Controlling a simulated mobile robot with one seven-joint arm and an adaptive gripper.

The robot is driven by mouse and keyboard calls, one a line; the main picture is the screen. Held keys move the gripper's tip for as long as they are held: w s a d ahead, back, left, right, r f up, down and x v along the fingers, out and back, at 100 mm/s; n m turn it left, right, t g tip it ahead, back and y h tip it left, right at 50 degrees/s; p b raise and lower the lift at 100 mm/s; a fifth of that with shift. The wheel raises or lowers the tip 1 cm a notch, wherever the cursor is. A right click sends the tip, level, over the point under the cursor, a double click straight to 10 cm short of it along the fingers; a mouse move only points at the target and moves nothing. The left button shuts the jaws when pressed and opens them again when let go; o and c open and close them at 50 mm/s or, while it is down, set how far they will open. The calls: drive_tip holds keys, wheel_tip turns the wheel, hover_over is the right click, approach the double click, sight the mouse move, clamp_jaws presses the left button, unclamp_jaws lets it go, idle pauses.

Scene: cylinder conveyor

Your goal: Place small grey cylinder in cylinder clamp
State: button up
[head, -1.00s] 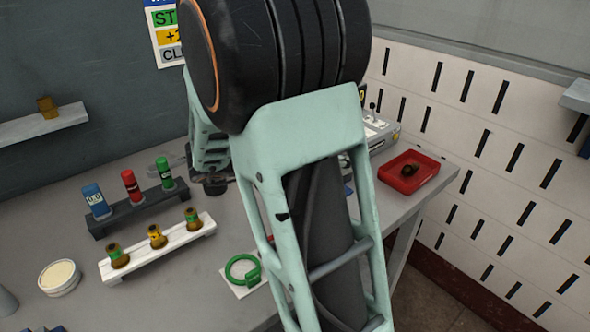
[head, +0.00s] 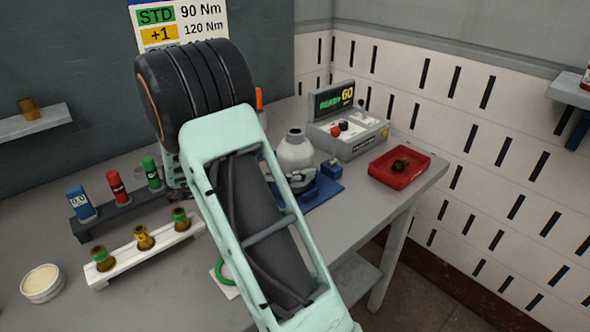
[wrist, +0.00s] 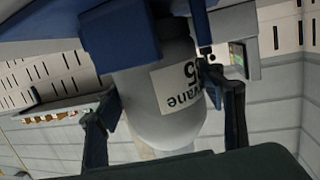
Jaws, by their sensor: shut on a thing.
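The small grey cylinder (head: 296,152) stands upright at the blue cylinder clamp (head: 325,190) in the head view, with its domed top and neck showing. In the wrist view the cylinder (wrist: 165,95) appears upside down, with a white label in black letters. My gripper (wrist: 160,88) has one dark finger on each side of it and is shut on it. Blue clamp parts (wrist: 122,40) flank the cylinder there. I cannot tell whether it is fully seated. My arm hides most of the gripper in the head view.
A control box with a lit display (head: 350,132) stands behind the clamp. A red tray (head: 399,168) holds a small dark part at the table's right end. Racks of small cylinders (head: 125,205) and fittings (head: 146,253) stand left. A round tin (head: 42,283) is at front left.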

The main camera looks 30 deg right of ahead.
drive_tip(key=shift+f, duration=0.55)
drive_tip(key=shift+f, duration=0.15)
drive_tip(key=o, duration=2.1)
drive_tip(key=shift+f, duration=0.2)
drive_tip(key=shift+c, duration=0.2)
drive_tip(key=shift+a+r, duration=0.1)
drive_tip(key=shift+r, duration=0.15)
drive_tip(key=a, duration=0.4)
drive_tip(key=a+r, duration=0.1)
drive_tip(key=a, duration=0.2)
drive_tip(key=a+r, duration=0.1)
drive_tip(key=a, duration=0.3)
drive_tip(key=shift+w+a+r+p, duration=0.2)
drive_tip(key=shift+w+a+p, duration=0.1)
drive_tip(key=shift+p, duration=0.1)
